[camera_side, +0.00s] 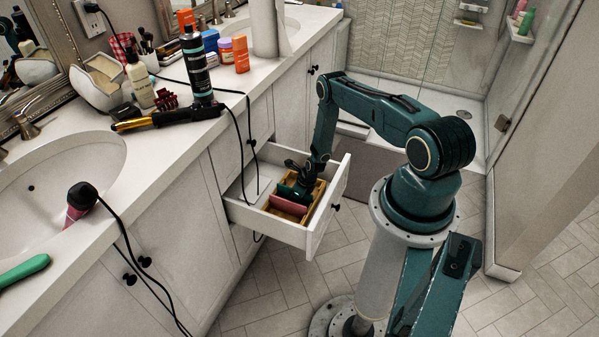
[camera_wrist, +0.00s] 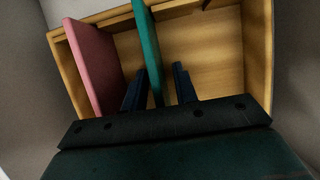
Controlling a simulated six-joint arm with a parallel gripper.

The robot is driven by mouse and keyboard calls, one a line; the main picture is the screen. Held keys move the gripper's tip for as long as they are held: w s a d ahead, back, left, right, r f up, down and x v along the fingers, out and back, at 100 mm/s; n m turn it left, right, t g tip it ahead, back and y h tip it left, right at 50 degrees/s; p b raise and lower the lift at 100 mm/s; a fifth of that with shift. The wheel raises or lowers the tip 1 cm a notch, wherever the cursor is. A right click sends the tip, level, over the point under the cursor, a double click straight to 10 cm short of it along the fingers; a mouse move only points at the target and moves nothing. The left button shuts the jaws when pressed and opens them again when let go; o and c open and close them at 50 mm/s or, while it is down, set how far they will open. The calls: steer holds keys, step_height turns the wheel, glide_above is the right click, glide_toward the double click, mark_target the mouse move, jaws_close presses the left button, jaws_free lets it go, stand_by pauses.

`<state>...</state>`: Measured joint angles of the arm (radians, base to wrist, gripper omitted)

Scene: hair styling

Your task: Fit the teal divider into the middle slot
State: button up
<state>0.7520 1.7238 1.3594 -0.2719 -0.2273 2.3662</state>
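The teal divider (camera_wrist: 149,45) stands on edge across the wooden box (camera_wrist: 262,60). It also shows in the side view (camera_side: 291,193). In the wrist view my gripper (camera_wrist: 158,88) is over the box with one finger on each side of the divider. A gap shows between the divider and the right finger; the left finger is close to it, and I cannot tell whether it touches. The fingers look open. The pink divider (camera_wrist: 92,65) stands to the left, near the box's left wall. The divider's lower edge and its slots are hidden, so its seating cannot be told.
The box lies in a pulled-out white drawer (camera_side: 310,232), whose walls surround my gripper. Black cords (camera_side: 233,118) hang from the counter (camera_side: 160,145) into the drawer beside the box. The right part of the box is empty.

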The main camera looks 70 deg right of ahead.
steer(key=shift+r, duration=0.1)
steer(key=shift+v, duration=6.05)
steer(key=shift+w+r, duration=0.1)
